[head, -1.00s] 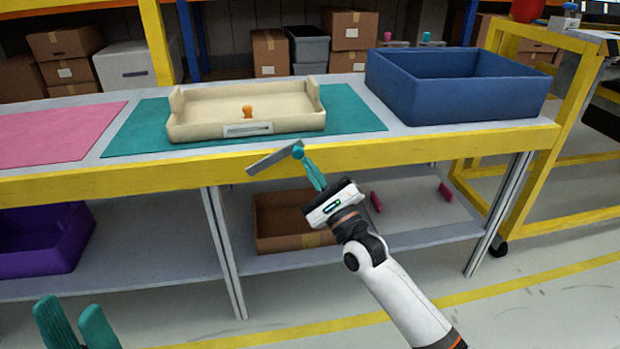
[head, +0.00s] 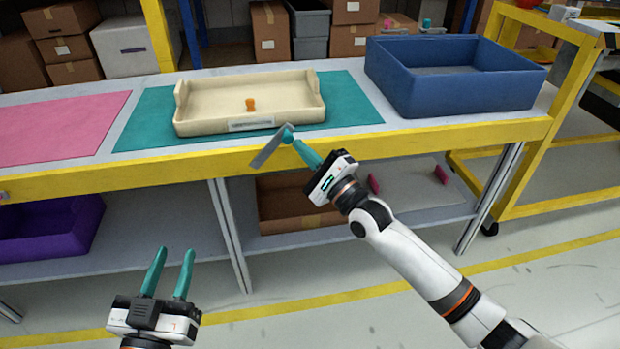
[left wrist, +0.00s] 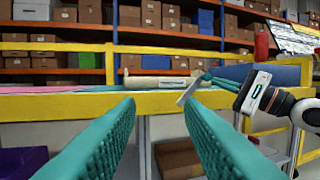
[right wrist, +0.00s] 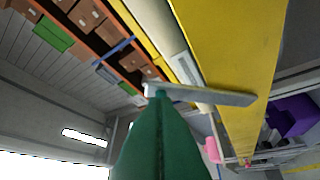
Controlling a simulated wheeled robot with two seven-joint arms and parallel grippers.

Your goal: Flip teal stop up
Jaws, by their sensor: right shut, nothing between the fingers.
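A flat grey bar (head: 268,148) with a teal knob (head: 288,132) near its upper end stands in front of the table's yellow front edge, tilted with its free end down-left. My right gripper (head: 301,144) is shut, with its teal fingertips at the knob; whether they touch it I cannot tell. The bar also shows in the right wrist view (right wrist: 210,94), across the fingertips, and in the left wrist view (left wrist: 188,89). How the bar is mounted is not clear. My left gripper (head: 173,252) is open and empty, low in front of the table.
A cream tray (head: 310,112) with an orange peg (head: 250,105) sits on a teal mat (head: 143,130). A blue bin (head: 400,92) stands to the right, a pink mat (head: 60,130) to the left. A purple bin (head: 60,230) and cardboard box (head: 280,205) are on the lower shelf.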

